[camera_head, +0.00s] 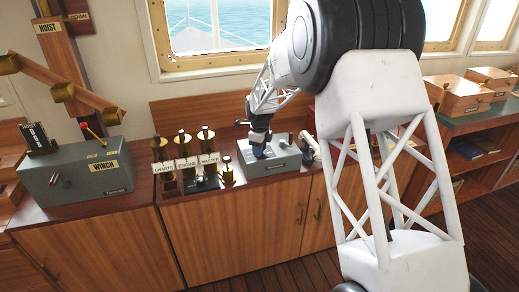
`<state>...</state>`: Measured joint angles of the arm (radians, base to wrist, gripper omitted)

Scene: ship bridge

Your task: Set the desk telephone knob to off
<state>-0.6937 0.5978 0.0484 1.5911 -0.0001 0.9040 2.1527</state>
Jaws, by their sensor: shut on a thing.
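The desk telephone (287,163) is a low grey box on the wooden counter, with a pale handset (310,148) at its right side. My gripper (259,153) points down onto the left part of the telephone's top face. It is shut on the telephone knob, which the fingers hide. I cannot read the knob's setting from here. A small round dark detail shows on the top face to the right of the gripper.
Several brass-topped pieces with labels CHARTS, ENGINE and MASTER stand left of the telephone (185,160). A grey WINCH box (75,185) with a red-tipped lever is further left. My arm covers the middle right.

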